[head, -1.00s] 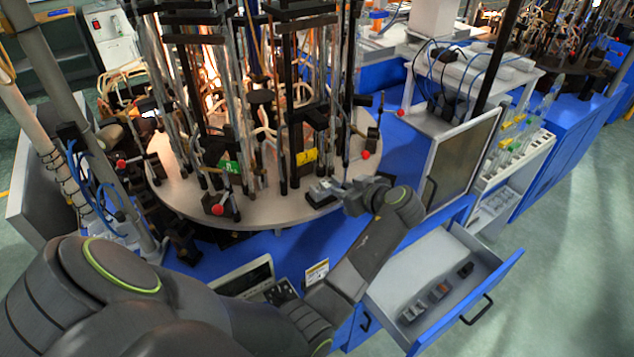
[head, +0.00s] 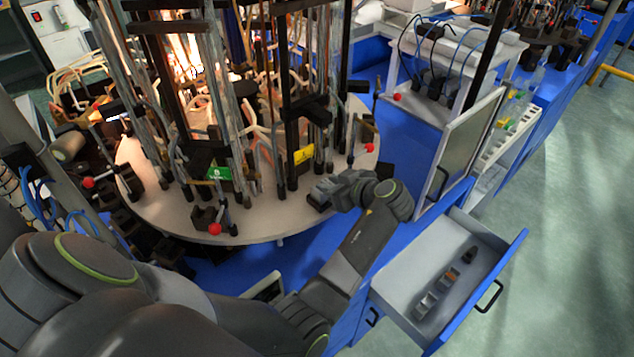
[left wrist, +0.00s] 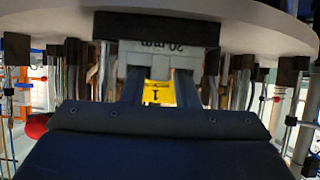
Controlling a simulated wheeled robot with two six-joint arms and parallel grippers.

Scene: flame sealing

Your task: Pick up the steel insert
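The steel insert (left wrist: 160,55), a grey block marked "20 mm", sits in a black holder (left wrist: 155,27) on the round table in the left wrist view, which shows the scene upside down. My left gripper (left wrist: 160,85) reaches it, its two fingers apart and their tips at the insert. I cannot tell whether they press on it. In the head view my left gripper (head: 328,188) is at the front right edge of the round table (head: 255,220) and mostly hides the insert. My right gripper is not in view.
Tall rods and clamps with red knobs (head: 215,229) crowd the table, with a glowing area behind them. A yellow label (head: 303,155) is just behind the gripper. An open drawer (head: 400,275) at the lower right holds several small blocks (head: 450,278). A framed panel (head: 465,145) stands to the right.

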